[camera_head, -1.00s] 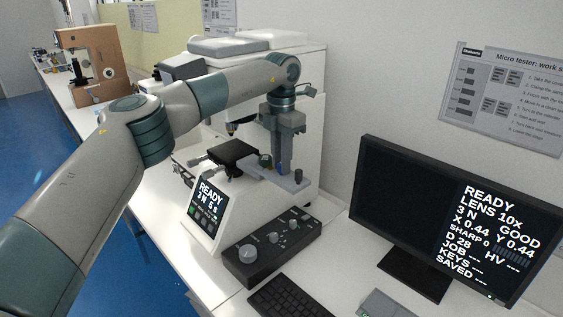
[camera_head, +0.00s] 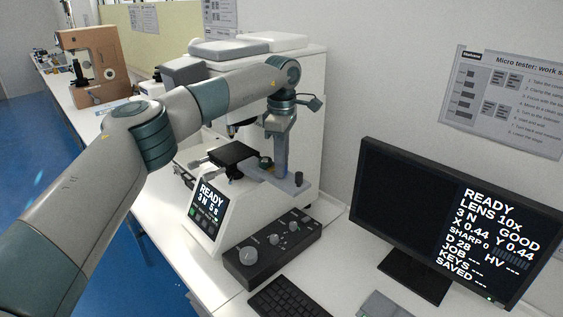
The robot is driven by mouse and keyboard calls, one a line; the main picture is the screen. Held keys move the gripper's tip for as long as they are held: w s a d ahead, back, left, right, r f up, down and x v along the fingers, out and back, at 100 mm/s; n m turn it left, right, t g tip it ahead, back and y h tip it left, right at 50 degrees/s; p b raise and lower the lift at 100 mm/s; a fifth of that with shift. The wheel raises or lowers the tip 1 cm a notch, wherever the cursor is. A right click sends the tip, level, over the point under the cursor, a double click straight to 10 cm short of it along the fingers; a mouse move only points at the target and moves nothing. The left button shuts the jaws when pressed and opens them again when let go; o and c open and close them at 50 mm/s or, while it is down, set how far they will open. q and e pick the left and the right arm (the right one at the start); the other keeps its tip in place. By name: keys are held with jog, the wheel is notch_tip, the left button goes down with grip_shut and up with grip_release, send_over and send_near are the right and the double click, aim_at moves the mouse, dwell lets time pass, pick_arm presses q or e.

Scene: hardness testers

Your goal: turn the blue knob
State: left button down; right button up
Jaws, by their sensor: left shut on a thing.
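My left gripper (camera_head: 276,160) reaches down from above at the right side of the white hardness tester (camera_head: 308,140). Its fingers point down beside the black stage (camera_head: 234,153), just above the grey ledge (camera_head: 288,186). It is shut on the blue knob, which the fingers now hide almost wholly. The tester's small front screen (camera_head: 207,199) reads READY, 3 N, 5 s. My right gripper is not in view.
A black control box (camera_head: 266,249) with grey knobs stands in front of the tester. A keyboard (camera_head: 288,299) and a monitor (camera_head: 440,220) stand at the right. A brown tester (camera_head: 97,65) stands far left.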

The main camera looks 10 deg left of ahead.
pick_arm(q)
jog(key=shift+w+d+r+m, duration=0.1)
jog(key=shift+m, duration=1.8)
jog(key=c, duration=1.6)
grip_release()
jog(key=shift+o, duration=0.2)
